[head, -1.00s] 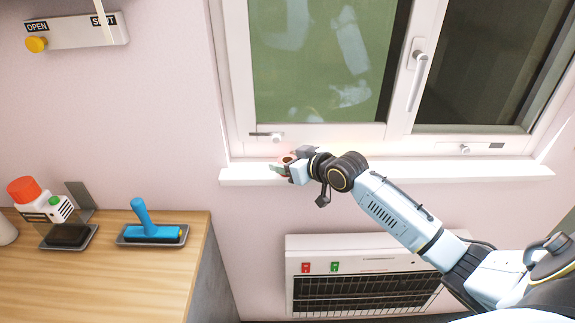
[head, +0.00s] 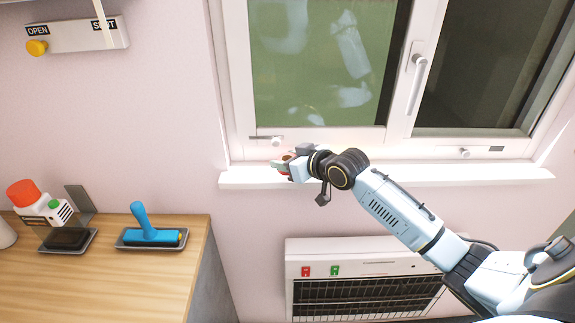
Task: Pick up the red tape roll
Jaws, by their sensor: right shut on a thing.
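My right arm reaches in from the right to the window sill. My right gripper (head: 283,165) is at the left part of the sill, shut on the red tape roll (head: 288,157). Only small red parts of the roll show between the fingers; the rest is hidden by the gripper. I cannot tell whether the roll still touches the sill. My left gripper is not in view.
The white window sill (head: 430,176) is clear to the right, with the window frame close behind. A heater (head: 365,268) is on the wall below. A wooden counter (head: 120,290) at left holds a blue-handled roller (head: 150,233) and a red-capped bottle (head: 30,198).

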